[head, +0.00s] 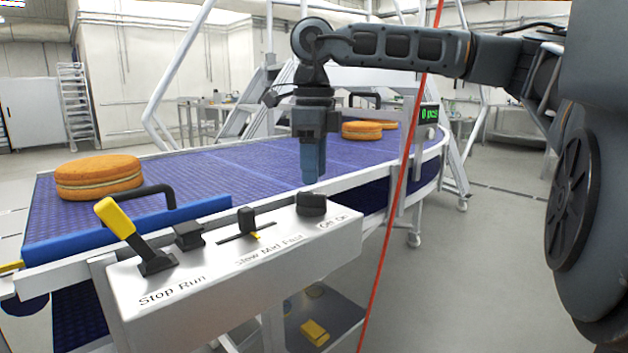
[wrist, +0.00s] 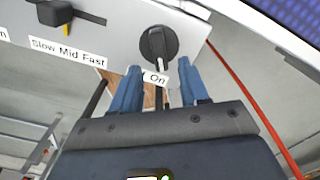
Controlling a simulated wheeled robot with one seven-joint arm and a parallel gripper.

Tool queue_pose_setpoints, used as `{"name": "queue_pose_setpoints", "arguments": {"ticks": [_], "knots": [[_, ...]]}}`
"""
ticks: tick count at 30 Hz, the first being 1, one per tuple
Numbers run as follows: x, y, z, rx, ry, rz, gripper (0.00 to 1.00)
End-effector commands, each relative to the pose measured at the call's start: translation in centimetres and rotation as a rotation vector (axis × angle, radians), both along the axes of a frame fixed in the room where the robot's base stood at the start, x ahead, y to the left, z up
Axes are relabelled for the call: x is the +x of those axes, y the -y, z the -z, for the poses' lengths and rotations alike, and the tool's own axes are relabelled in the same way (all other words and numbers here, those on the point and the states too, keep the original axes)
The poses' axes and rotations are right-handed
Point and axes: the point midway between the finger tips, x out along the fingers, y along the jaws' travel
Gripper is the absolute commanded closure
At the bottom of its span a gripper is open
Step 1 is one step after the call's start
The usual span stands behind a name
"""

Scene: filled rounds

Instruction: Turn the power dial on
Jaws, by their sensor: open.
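The power dial (head: 311,204) is a round black knob at the right end of the white control panel (head: 230,265), above the label "Off On". In the wrist view the dial (wrist: 157,43) shows a raised grip bar with a light pointer line, aimed toward the "On" label; part of the label is hidden by a finger. My gripper (head: 313,180) points down just above the dial in the head view. Its blue fingers are apart and empty in the wrist view (wrist: 160,80), with the dial ahead of and between the tips. I cannot tell whether they touch it.
The panel also bears a yellow-handled Stop/Run lever (head: 116,218), a black knob (head: 188,235) and a Slow/Mid/Fast slider (head: 247,220). Behind it runs a purple conveyor (head: 240,165) with round cakes (head: 98,176). A red cord (head: 398,190) hangs right of my gripper.

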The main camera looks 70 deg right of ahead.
Motion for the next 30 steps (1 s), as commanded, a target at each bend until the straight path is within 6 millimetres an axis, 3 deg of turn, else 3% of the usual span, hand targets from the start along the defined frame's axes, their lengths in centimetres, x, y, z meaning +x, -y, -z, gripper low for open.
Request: {"name": "queue_pose_setpoints", "arguments": {"ticks": [3,9,30], "knots": [[0.0,0.0,-1.9,-0.001,0.0,0.001,0.55],[0.0,0.0,-3.3,0.001,0.0,-0.001,0.55],[0.0,0.0,-3.4,0.001,0.0,-0.001,0.55]]}}
